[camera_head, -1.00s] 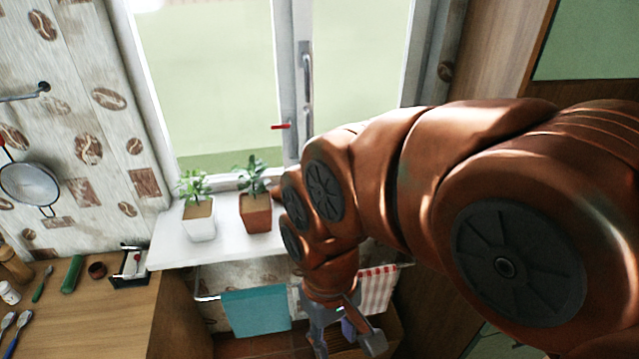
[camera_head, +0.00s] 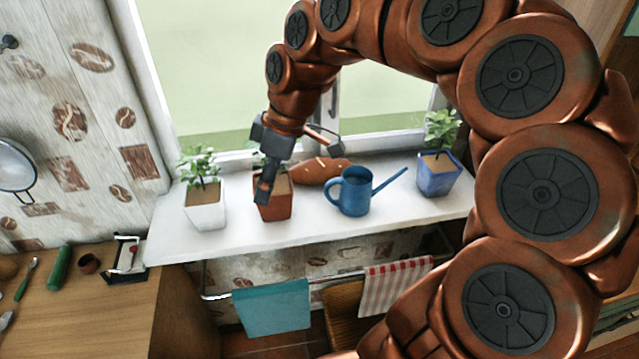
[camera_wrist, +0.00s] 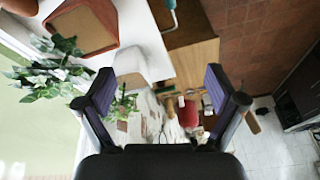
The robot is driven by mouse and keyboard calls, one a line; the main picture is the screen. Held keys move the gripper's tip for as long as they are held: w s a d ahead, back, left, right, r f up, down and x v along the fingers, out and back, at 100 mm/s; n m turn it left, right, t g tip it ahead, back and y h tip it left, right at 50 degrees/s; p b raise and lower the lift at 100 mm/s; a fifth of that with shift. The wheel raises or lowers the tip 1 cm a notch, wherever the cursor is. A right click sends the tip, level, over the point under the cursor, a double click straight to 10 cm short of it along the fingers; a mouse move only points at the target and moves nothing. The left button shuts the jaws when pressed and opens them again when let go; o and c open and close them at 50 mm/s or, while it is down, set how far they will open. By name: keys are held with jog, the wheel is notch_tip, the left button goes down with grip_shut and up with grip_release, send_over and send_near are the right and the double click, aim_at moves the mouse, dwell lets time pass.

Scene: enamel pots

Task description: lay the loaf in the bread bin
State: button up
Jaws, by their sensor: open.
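The loaf (camera_head: 320,170), brown with pale slashes on its crust, lies on the white windowsill (camera_head: 250,232) behind the blue watering can and right of the terracotta pot. My gripper (camera_head: 293,160) is above the sill, in front of the terracotta pot's plant and left of the loaf, apart from it. In the wrist view my gripper (camera_wrist: 163,90) is open with nothing between its fingers. A brown wooden box-like thing (camera_head: 343,312) stands below the sill, partly behind the checked towel; I cannot tell whether it is the bread bin.
A terracotta pot (camera_head: 274,208), a white pot (camera_head: 206,212), a blue pot (camera_head: 437,178) and a blue watering can (camera_head: 354,190) stand on the sill. A teal towel (camera_head: 272,308) and a red-checked towel (camera_head: 396,287) hang below. A wooden counter (camera_head: 110,310) is at left.

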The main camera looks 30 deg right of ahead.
jog(key=w+d+f+n+t+b, duration=0.1)
jog(key=w+d+f+b, duration=0.15)
jog(key=w+d, duration=0.3)
jog(key=w+d+f+n+t+b, duration=0.1)
jog(key=w+d+f+n+b, duration=0.1)
jog(key=w+d+f, duration=0.3)
jog(key=t+b, duration=0.1)
jog(key=b, duration=0.1)
send_near(324, 165)
jog(key=shift+n, duration=0.4)
jog(key=x, duration=0.5)
jog(key=shift+s, duration=0.1)
jog(key=shift+d+f, duration=0.15)
jog(key=shift+f, duration=0.1)
jog(key=shift+p+x, duration=1.25)
jog(key=shift+x, duration=2.4)
jog(key=shift+r, duration=0.15)
jog(key=c, duration=1.4)
